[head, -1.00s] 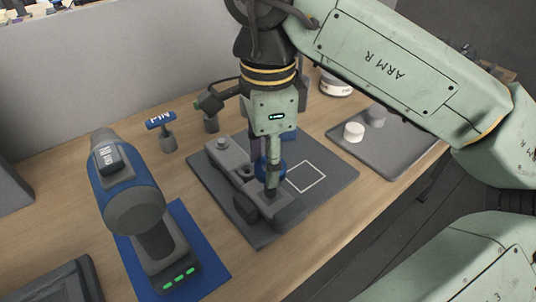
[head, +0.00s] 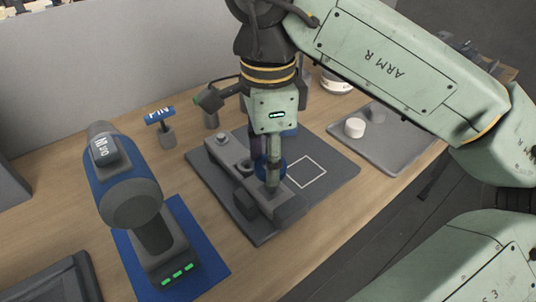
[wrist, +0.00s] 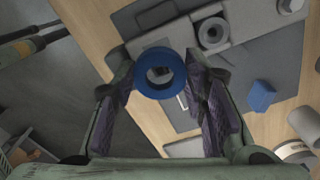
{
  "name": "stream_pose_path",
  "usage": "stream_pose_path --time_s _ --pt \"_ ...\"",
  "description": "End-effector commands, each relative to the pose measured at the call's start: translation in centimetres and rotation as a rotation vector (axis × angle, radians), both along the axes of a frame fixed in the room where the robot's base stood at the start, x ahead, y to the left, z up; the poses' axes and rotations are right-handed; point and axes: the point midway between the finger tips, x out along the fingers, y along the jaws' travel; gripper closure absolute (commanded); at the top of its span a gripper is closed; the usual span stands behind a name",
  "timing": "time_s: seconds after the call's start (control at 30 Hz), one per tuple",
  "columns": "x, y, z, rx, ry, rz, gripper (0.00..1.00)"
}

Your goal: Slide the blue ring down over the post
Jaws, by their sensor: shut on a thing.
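My gripper (wrist: 160,70) is shut on the blue ring (wrist: 160,73), which sits between its two fingertips in the wrist view. In the head view the ring (head: 262,168) shows partly behind the finger, above the near half of the grey fixture (head: 290,212). The fixture also shows in the wrist view (wrist: 238,28), with a round hollow boss (wrist: 213,33) to the right of the ring. Grey shows through the ring's hole. I cannot clearly make out the post, nor whether it is inside the ring.
The fixture stands on a dark mat (head: 335,168) with a white square outline. A blue block (wrist: 262,95) is near it. A blue drill (head: 125,190) stands at left on a blue mat. A grey tray (head: 390,145) with a white cylinder (head: 355,128) is at right.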

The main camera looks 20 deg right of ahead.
Motion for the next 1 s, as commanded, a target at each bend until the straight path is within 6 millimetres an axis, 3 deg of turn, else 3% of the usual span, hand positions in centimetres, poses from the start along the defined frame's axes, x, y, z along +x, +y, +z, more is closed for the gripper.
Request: stream_pose_path --time_s 1.0 --pt "0.0 0.0 -1.5 0.001 0.000 0.001 0.89"
